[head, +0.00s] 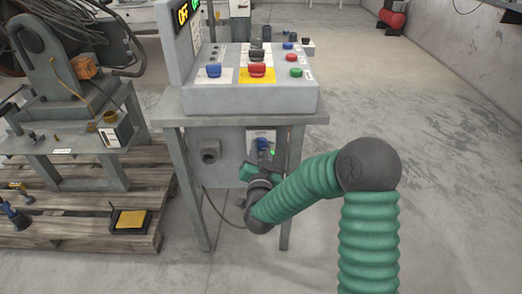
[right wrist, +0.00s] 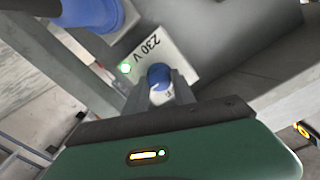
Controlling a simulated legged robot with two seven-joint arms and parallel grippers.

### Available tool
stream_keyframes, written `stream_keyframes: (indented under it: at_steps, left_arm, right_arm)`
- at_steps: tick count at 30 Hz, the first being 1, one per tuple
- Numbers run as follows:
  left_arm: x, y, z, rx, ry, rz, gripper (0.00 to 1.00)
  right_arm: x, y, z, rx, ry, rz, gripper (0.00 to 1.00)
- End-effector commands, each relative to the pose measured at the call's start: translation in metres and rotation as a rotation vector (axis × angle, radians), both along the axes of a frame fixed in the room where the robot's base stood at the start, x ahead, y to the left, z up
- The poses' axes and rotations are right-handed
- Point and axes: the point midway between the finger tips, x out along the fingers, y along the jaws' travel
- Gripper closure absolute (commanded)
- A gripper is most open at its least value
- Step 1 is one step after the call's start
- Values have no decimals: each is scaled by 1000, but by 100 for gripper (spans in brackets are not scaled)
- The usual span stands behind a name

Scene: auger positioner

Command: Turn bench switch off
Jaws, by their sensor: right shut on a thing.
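The bench switch is a small blue knob (right wrist: 158,76) on a pale plate (right wrist: 165,50) marked "230 V", under the control bench. A green light (right wrist: 124,68) glows on the plate beside it. In the head view the plate area is small and partly hidden by my right gripper (head: 263,158). In the right wrist view the two fingers of my right gripper (right wrist: 160,88) stand on either side of the knob, shut on it. The knob's exact turn angle is hard to tell. My left gripper is out of view.
The control box (head: 250,98) with coloured knobs and buttons stands on the grey bench (head: 168,108) above my right gripper. A large blue part (right wrist: 90,14) is near the switch. Bench legs flank the gripper. A pallet (head: 90,236) with equipment lies left; the floor at right is clear.

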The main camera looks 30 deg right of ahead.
Motion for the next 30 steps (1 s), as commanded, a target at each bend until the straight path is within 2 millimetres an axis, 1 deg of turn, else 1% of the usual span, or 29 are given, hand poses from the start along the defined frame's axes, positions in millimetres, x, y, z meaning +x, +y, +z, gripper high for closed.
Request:
stream_keyframes:
  at_steps: [5, 11, 30]
  left_arm:
    - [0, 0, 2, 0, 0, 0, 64]
    - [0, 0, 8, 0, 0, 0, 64]
    - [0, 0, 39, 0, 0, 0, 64]
  right_arm:
    - [-1, -1, 0, -29, 20, -3, 100]
    - [0, 0, 1, -117, 72, -2, 100]
    - [1, 1, 2, -615, 377, -1, 100]
